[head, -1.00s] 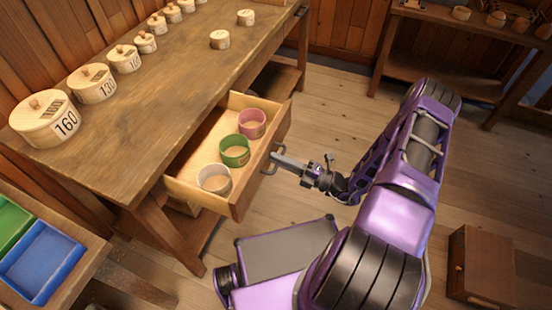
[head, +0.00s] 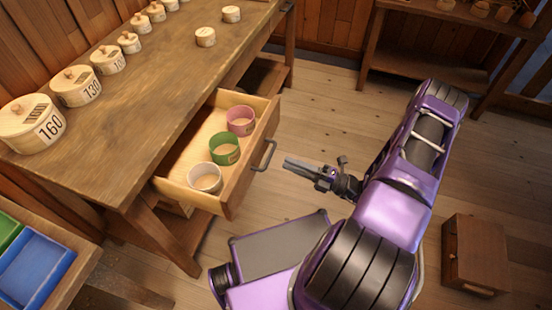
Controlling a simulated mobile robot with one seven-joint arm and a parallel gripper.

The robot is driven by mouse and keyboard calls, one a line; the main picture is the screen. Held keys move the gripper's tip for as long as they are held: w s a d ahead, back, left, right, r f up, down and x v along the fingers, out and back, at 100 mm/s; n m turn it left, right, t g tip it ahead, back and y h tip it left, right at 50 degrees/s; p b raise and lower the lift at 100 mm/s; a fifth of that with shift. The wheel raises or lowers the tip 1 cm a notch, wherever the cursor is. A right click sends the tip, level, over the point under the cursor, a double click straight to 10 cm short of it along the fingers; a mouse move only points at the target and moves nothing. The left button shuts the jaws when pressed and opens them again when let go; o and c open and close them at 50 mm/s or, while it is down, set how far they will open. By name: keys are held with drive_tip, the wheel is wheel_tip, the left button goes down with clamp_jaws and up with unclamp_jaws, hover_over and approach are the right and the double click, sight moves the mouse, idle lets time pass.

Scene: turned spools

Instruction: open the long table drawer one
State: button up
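The long table (head: 150,105) has a wooden drawer (head: 225,192) standing pulled out from its front side. In the drawer are a white cup (head: 205,178), a green cup (head: 224,148) and a pink cup (head: 240,120). The drawer's dark metal handle (head: 265,156) is on its front face and is bare. My gripper (head: 290,163) is just right of the handle, apart from it, and points toward it. The fingers are seen nearly in line, so I cannot tell how far apart they are. They hold nothing that I can see.
Several numbered round wooden boxes, including the 160 box (head: 30,123), stand along the tabletop's far edge. Blue (head: 35,265) and green trays lie at lower left. A small wooden cabinet (head: 476,252) stands at right. The floor (head: 325,110) beyond my gripper is clear.

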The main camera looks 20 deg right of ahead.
drive_tip(key=v, duration=1)
drive_tip(key=shift+b, duration=0.45)
